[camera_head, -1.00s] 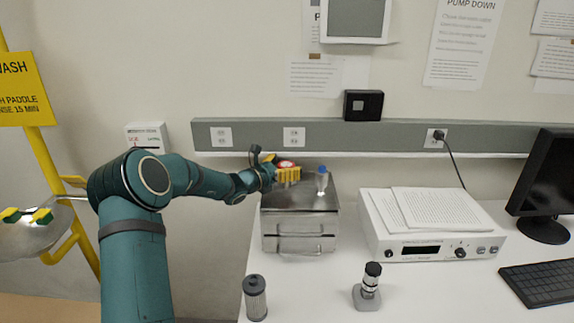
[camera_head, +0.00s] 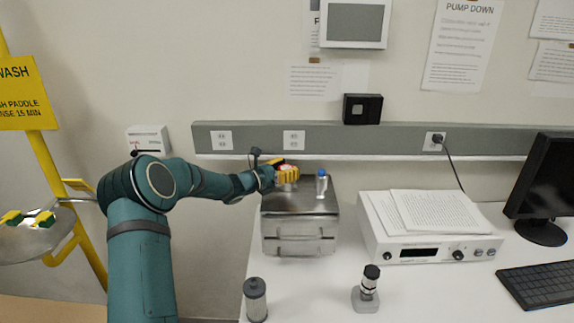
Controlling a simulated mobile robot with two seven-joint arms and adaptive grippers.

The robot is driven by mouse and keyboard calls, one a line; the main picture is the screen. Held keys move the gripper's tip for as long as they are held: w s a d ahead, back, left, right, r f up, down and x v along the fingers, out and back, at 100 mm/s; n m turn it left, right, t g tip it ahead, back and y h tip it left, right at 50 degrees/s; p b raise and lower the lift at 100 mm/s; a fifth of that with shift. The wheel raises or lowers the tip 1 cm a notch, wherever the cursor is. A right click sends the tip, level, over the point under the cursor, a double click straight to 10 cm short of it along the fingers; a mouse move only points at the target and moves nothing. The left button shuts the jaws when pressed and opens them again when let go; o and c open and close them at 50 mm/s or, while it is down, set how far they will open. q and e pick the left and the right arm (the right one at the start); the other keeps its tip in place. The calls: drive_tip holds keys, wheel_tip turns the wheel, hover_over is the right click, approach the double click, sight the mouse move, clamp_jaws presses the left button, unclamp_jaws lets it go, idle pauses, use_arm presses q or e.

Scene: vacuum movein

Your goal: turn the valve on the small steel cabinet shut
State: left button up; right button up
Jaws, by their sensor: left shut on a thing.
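The small steel cabinet (camera_head: 300,232) stands on the white bench, with a handle on its front. My left gripper (camera_head: 287,176), with yellow fingers, is at the back left of the cabinet's top. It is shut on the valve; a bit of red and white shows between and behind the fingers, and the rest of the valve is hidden. A small clear vial with a blue cap (camera_head: 321,183) stands upright on the cabinet's top, just right of the gripper. My right gripper is not in view.
A white instrument (camera_head: 433,247) with papers on top stands right of the cabinet. A grey cylinder (camera_head: 255,300) and a small black-topped device (camera_head: 368,288) stand in front. A monitor (camera_head: 545,190) and keyboard (camera_head: 543,283) are at the right.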

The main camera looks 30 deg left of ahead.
use_arm(q)
drive_tip(key=shift+m+h, duration=0.3)
drive_tip(key=shift+h, duration=0.2)
drive_tip(key=o, duration=1.2)
drive_tip(key=shift+s, duration=0.1)
drive_tip(key=v, duration=1.2)
drive_tip(key=shift+r, duration=0.2)
